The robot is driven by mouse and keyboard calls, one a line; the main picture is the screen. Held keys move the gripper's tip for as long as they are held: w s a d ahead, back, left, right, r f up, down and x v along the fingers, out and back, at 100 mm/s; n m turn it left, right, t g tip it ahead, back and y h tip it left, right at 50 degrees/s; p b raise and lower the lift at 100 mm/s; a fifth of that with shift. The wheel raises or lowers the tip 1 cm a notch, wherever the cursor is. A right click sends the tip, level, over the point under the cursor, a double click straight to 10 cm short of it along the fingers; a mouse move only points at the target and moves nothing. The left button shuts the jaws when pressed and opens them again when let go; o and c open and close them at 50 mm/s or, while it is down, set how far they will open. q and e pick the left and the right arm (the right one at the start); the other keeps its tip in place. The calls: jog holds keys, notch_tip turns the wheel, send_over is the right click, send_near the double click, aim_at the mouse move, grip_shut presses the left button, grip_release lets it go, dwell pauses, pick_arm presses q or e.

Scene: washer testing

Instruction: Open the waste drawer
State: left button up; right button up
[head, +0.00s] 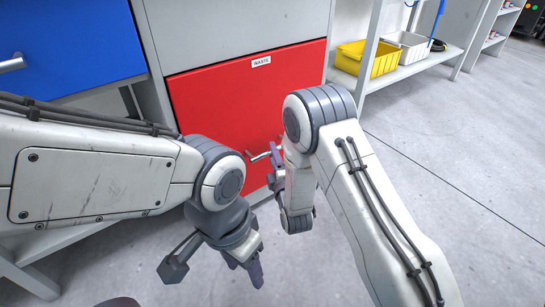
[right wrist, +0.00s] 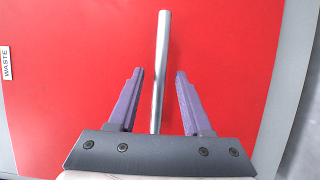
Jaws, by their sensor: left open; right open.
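The waste drawer (head: 215,99) is red and carries a WASTE label (head: 261,61); its front looks flush with the cabinet. In the right wrist view the red drawer front (right wrist: 230,45) fills most of the picture. Its metal bar handle (right wrist: 161,70) runs between the two purple fingers of my right gripper (right wrist: 158,75), which is open with a gap on each side. In the head view the handle (head: 259,157) shows partly, beside my right gripper (head: 275,158), which my arm partly hides. My left gripper (head: 215,270) is open and empty, lower down, in front of the cabinet.
A blue drawer (head: 75,40) with its own handle (head: 12,63) is at upper left. A shelf at upper right holds a yellow bin (head: 368,60) and a white bin (head: 408,47). The grey floor (head: 450,140) at right is clear.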

jog(key=shift+b+x, duration=0.3)
jog(key=shift+x, duration=0.85)
grip_shut()
dwell(0.6)
